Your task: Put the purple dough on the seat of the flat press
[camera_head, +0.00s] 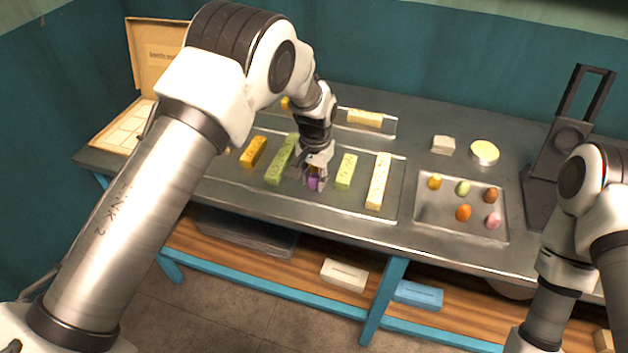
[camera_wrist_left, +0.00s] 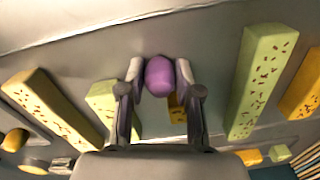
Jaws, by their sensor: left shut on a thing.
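The purple dough (camera_head: 312,183) is a small rounded piece, low over the long metal tray at the middle of the table. My left gripper (camera_head: 316,177) is shut on it. In the left wrist view the purple dough (camera_wrist_left: 159,76) sits between the two fingertips. I cannot tell whether it touches the tray. A dark press (camera_head: 548,165) with a tall frame stands at the right end of the table, far from the left gripper. My right arm hides part of it, and its seat is not clear to see. My right gripper is out of view.
A smaller tray (camera_head: 436,219) holds several coloured pieces. A round yellow piece (camera_head: 484,152) and pale block (camera_head: 443,145) lie behind it.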

